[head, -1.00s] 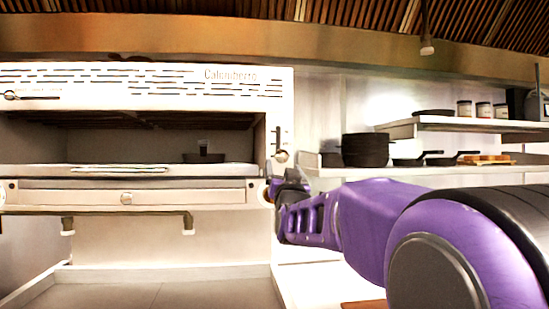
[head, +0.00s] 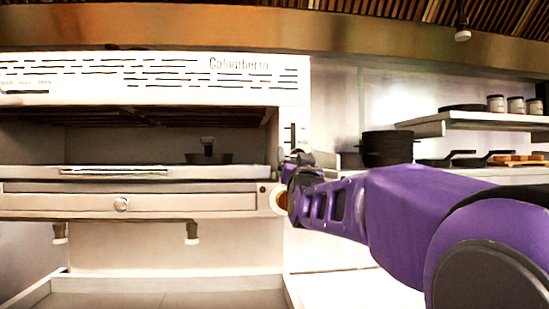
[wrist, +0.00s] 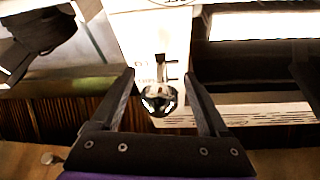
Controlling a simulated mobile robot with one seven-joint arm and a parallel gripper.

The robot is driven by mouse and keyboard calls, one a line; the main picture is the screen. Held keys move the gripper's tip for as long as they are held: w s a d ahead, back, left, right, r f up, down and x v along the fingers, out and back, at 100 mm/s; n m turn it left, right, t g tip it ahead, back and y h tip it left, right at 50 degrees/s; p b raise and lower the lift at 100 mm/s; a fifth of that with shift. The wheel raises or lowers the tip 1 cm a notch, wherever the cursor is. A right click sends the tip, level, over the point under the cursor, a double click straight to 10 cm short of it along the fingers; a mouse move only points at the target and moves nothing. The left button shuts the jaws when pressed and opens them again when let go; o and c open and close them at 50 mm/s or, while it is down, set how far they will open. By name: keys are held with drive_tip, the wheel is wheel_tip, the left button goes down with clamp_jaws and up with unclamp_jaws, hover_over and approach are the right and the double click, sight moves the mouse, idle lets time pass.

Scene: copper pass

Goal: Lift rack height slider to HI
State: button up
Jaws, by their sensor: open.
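The rack height slider is on the white right-hand panel of the oven. Its dark upright slot (head: 293,134) shows in the head view just above my gripper (head: 298,160), which hides most of the slider's knob there. In the wrist view, the round dark, shiny knob (wrist: 160,99) lies between the two black fingers of my gripper (wrist: 160,76). The fingers are open, with a visible gap on both sides of the knob. I cannot tell how deep the knob sits between them. The panel's small markings are too blurred to read.
The oven's open cavity (head: 120,143), with a dark pan (head: 209,157) inside, lies left of my gripper. A round knob (head: 279,199) is just below it.

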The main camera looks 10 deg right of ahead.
clamp_jaws()
idle(0.3)
idle(0.6)
drive_tip(key=shift+r, duration=0.1)
idle(0.4)
